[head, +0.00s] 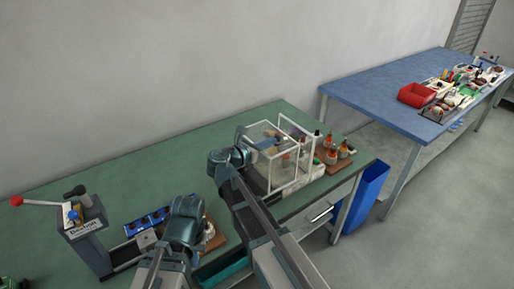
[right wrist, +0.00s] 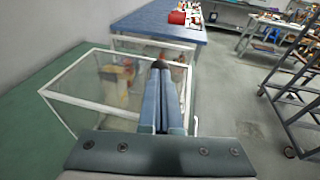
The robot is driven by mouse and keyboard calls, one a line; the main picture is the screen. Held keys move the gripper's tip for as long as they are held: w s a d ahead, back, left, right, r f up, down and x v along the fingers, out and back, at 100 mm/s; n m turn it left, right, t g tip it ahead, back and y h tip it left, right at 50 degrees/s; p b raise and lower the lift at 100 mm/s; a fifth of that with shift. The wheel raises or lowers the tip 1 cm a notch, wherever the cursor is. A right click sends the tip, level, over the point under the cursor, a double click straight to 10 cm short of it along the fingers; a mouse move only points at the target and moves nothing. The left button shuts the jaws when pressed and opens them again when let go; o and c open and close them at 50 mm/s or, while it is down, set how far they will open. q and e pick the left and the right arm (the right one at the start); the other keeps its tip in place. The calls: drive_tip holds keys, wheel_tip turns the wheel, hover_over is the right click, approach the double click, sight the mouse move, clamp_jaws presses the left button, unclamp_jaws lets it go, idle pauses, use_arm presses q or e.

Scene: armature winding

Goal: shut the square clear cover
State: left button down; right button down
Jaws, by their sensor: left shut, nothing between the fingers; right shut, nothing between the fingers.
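The square clear cover (head: 299,136) is a white-framed clear panel standing upright at the right side of a clear white-framed box (head: 268,174). In the right wrist view the cover's white frame (right wrist: 150,39) shows beyond the box (right wrist: 72,104). My right gripper (head: 268,144) is shut and empty, with its fingers over the box top. Its fingers (right wrist: 160,68) point toward the cover; whether they touch it I cannot tell. My left gripper (head: 190,205) is shut and empty, low over the green bench, away from the box; its fingertips are mostly hidden.
The green bench (head: 120,185) holds a lever press (head: 88,235) at left, a blue tray (head: 150,222) and orange-topped parts (head: 343,150) right of the box. A blue bin (head: 368,190) stands beside the bench. A blue table (head: 385,85) with a red bin (head: 416,95) is behind.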

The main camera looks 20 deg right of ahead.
sight(286, 142)
drive_tip(key=d, duration=0.2)
drive_tip(key=w+d, duration=0.1)
drive_tip(key=d, duration=0.1)
drive_tip(key=w+d, duration=0.1)
drive_tip(key=d, duration=0.1)
drive_tip(key=shift+w+d, duration=0.25)
drive_tip(key=shift+d, duration=0.15)
use_arm(q)
drive_tip(key=shift+a, duration=0.15)
use_arm(e)
drive_tip(key=shift+r, duration=0.1)
drive_tip(key=shift+d, duration=0.1)
use_arm(q)
drive_tip(key=shift+r, duration=0.1)
